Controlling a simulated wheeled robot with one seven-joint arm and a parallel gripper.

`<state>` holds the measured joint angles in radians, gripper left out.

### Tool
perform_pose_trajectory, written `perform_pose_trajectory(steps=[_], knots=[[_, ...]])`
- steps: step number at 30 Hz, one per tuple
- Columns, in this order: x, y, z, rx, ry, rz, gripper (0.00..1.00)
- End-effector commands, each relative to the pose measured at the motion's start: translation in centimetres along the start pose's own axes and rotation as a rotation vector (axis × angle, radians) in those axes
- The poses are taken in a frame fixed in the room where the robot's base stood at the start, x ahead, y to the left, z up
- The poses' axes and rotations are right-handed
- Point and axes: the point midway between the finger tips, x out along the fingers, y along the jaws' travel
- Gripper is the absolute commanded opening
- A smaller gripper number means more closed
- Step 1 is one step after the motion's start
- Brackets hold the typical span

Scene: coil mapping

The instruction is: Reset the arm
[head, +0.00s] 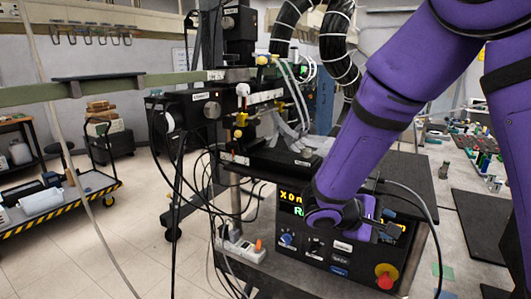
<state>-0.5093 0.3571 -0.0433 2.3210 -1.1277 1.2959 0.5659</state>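My arm, in purple sleeves, comes down from the upper right in the head view. Its forearm slants down to the left and the wrist bends near the front of a black control box (338,270). My gripper (385,230) is small and dark here, in front of the box's upper right part. Its fingers are hard to make out, so I cannot tell if they are open or shut, or if they touch the box. The box has a yellow lit display, knobs, and a red button (385,279). The arm hides part of the display.
A measuring stage with cables (245,115) stands behind the box. A green beam (120,85) reaches in from the left. A power strip (240,247) lies left of the box. A cart with a striped edge (60,215) stands on the left floor. Small parts cover the right table.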

Motion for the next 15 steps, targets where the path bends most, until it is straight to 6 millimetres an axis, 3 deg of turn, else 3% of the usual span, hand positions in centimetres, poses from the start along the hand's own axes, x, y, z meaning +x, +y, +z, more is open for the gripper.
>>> perform_pose_trajectory(steps=[3,15], knots=[[0.3,1.2,3.4,0.074,-0.006,-0.127,0.39],[-0.5,2.3,12.9,0.323,0.066,-0.522,0.39]])
